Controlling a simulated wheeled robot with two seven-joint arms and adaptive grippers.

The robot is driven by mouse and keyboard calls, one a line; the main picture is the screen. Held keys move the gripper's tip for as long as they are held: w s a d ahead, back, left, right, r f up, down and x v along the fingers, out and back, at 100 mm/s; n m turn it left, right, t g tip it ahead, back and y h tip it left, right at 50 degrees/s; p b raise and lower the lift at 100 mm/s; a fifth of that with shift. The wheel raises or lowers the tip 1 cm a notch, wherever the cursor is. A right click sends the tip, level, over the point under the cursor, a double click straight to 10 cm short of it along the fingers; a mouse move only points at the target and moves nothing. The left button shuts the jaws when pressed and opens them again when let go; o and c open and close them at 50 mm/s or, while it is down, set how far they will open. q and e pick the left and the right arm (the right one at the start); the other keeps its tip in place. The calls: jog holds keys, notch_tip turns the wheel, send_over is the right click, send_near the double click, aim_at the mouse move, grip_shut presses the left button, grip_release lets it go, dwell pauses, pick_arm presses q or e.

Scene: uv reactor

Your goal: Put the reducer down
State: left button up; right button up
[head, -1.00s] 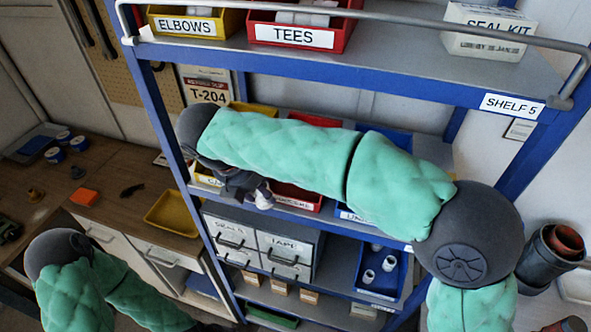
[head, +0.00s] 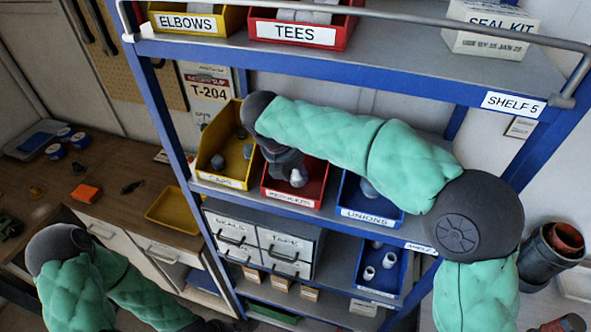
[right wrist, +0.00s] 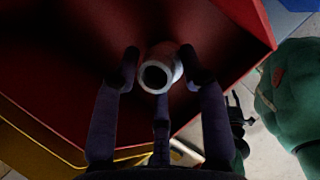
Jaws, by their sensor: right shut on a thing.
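My right gripper (head: 290,170) is at the red bin labelled for reducers (head: 292,196) on the middle shelf. In the right wrist view the gripper (right wrist: 160,75) is shut on the reducer (right wrist: 157,77), a pale grey hollow fitting with its round opening facing the camera. The red bin's walls (right wrist: 225,50) surround it in that view. I cannot tell whether the reducer touches the bin floor.
A yellow caps bin (head: 222,182) stands left of the red bin and a blue unions bin (head: 372,214) right of it. The upper shelf (head: 400,58) passes above my right forearm. Grey drawers (head: 262,243) sit below.

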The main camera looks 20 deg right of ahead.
jog(key=shift+f, duration=0.1)
jog(key=o, duration=0.9)
jog(key=shift+o, duration=0.2)
jog(key=v, duration=0.5)
jog(key=s+a, duration=0.6)
jog(key=a, duration=0.4)
jog(key=shift+s, duration=0.2)
jog(key=shift+a, duration=0.1)
